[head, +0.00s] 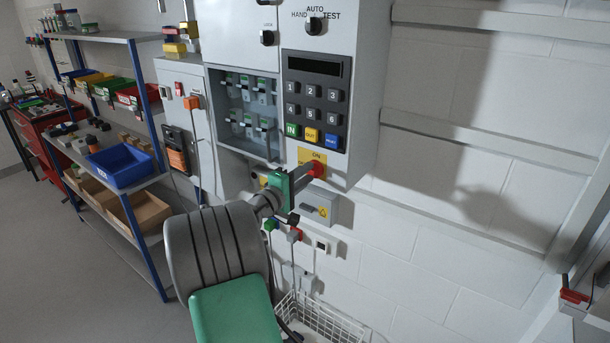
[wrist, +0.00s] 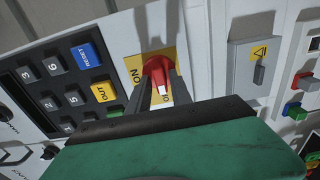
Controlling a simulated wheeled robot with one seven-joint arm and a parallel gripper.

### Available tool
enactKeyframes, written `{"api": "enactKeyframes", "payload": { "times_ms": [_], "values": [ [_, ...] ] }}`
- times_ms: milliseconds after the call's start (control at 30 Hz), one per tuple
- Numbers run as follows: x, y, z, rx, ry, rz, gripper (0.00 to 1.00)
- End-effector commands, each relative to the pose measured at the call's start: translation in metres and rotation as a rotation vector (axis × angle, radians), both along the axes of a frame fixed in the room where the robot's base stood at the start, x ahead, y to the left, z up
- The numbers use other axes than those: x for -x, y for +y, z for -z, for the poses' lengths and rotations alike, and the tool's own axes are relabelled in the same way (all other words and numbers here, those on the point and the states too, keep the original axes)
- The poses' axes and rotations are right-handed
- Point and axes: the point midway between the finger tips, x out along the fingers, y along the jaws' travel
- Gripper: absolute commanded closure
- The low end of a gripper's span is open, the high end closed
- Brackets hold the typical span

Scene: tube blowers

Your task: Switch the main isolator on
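The main isolator is a red rotary knob on a yellow plate below the keypad, seen in the head view (head: 317,169) and the wrist view (wrist: 155,68). The plate is marked ON at its top in the head view. In the wrist view, the knob's white-marked end points down, toward a partly hidden label starting with O, and away from ON. My gripper (head: 306,172) reaches the knob from the left. In the wrist view, its two grey fingers (wrist: 160,84) are apart, one on each side of the knob. Whether they touch it is unclear.
The keypad (head: 316,98) is just above, and a grey box with a warning label (head: 318,208) is just below. A wire basket (head: 305,318) hangs lower. A shelf with a blue bin (head: 120,166) stands left.

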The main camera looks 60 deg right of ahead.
Motion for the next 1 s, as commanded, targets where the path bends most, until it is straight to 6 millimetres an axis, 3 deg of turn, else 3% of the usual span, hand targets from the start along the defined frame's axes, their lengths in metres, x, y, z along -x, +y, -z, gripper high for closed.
{"api": "enactKeyframes", "payload": {
  "times_ms": [300, 1000],
  "values": [
    [-0.0001, 0.0003, -0.0001, 0.000, -0.001, 0.000, 1.00],
    [0.0000, 0.0002, 0.0034, 0.011, -0.067, 0.001, 1.00]
  ]
}}
